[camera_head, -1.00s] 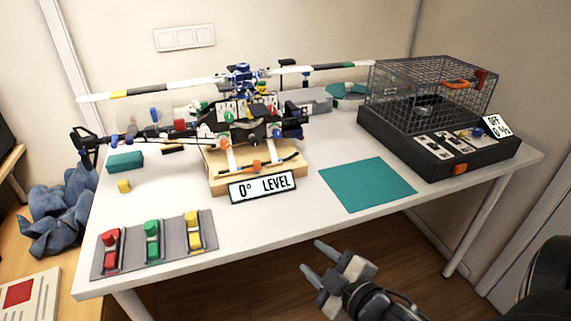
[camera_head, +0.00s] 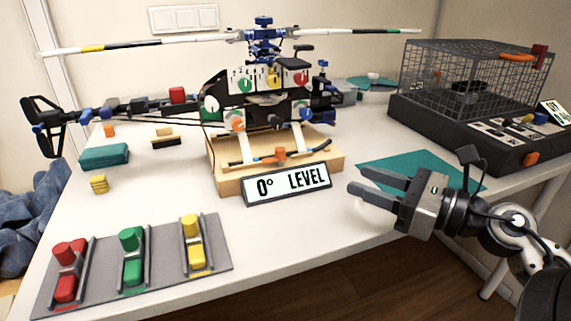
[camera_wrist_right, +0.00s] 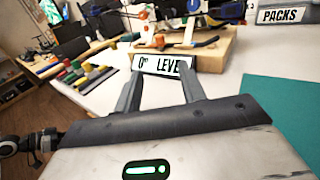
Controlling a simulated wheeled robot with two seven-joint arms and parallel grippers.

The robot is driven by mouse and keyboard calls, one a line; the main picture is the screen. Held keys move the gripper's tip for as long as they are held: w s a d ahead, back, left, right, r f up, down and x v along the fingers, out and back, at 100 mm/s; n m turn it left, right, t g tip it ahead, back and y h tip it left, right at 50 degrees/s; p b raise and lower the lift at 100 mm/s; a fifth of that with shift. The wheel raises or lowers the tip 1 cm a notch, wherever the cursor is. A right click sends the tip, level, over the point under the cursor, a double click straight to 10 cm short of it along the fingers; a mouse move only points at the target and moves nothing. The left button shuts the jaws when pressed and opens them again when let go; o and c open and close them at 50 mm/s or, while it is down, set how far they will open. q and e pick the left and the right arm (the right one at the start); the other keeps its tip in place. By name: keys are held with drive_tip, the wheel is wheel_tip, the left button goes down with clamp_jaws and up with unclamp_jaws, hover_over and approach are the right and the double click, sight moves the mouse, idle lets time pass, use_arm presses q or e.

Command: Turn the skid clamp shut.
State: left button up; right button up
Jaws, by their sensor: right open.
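The skid clamp appears as an orange knob (camera_head: 281,154) on a dark bar across the skids, at the front of the wooden base (camera_head: 228,184). It also shows as a small orange piece (camera_wrist_right: 158,41) in the right wrist view. The model helicopter (camera_head: 262,100) stands on that base. I cannot tell from the knob how far the clamp is turned. My right gripper (camera_head: 358,180) is open and empty, just right of the "0° LEVEL" sign (camera_head: 287,184) and apart from the clamp. Its fingers point toward the sign in the wrist view. My left gripper is not in view.
The sign stands in front of the base, below the clamp. A teal mat (camera_head: 400,167) lies behind my right gripper. A black caged unit (camera_head: 480,130) stands at the right. A grey tray (camera_head: 155,275) with red, green and yellow pieces lies at front left.

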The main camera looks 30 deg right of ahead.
sight(291, 170)
drive_tip(key=p+x, duration=0.4)
drive_tip(key=x, duration=0.9)
drive_tip(key=shift+r, duration=0.2)
drive_tip(key=shift+p+x, duration=0.6)
drive_tip(key=shift+x, duration=0.25)
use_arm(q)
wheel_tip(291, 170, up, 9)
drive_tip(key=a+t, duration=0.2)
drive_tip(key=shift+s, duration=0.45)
use_arm(e)
drive_tip(key=shift+w+a+f, duration=0.15)
drive_tip(key=shift+w, duration=0.15)
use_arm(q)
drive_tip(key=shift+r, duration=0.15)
use_arm(e)
drive_tip(key=shift+c, duration=0.3)
clamp_jaws()
